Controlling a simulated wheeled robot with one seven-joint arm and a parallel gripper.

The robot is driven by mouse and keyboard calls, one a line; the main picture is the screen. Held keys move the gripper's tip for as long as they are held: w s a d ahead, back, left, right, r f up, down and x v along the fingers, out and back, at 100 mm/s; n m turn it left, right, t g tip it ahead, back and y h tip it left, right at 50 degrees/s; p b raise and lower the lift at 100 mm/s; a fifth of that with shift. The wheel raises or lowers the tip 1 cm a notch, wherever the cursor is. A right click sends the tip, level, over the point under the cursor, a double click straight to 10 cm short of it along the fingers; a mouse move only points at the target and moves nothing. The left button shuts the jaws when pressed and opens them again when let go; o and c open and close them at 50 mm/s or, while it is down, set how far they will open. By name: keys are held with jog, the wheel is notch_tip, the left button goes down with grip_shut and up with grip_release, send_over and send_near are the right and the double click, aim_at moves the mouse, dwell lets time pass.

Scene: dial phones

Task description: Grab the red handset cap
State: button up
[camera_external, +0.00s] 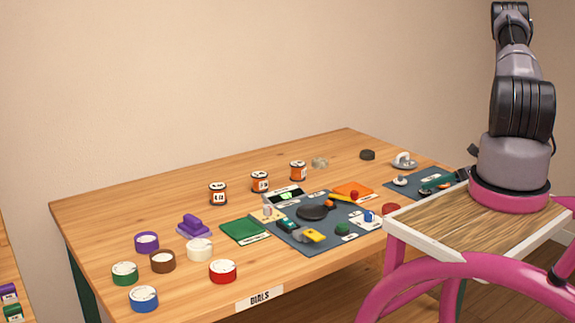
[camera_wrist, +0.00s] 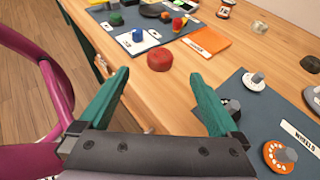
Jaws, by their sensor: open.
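The red handset cap (camera_wrist: 160,60) is a small round red disc on the bare wood near the table's front edge in the wrist view. It also shows in the external view (camera_external: 391,209), partly hidden by the stand under my arm. My gripper (camera_wrist: 163,88) is open and empty, its two teal fingers spread wide. The cap lies ahead of the fingertips, between them in the picture and not touched. In the external view my gripper (camera_external: 440,183) is low over the right-hand blue mat, to the right of the cap.
The right-hand blue mat (camera_wrist: 257,125) holds a white knob (camera_wrist: 254,81) and an orange dial (camera_wrist: 278,156). A red labelled roll (camera_external: 222,271) stands at front left. Bare wood surrounds the cap.

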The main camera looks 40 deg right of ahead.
aim_at(395, 207)
jog(key=x, duration=1)
jog(key=shift+w+a+f, duration=0.15)
jog(key=shift+w+f, duration=0.1)
jog(key=shift+f, duration=0.1)
jog(key=c, duration=1.4)
jog(key=shift+r, duration=0.1)
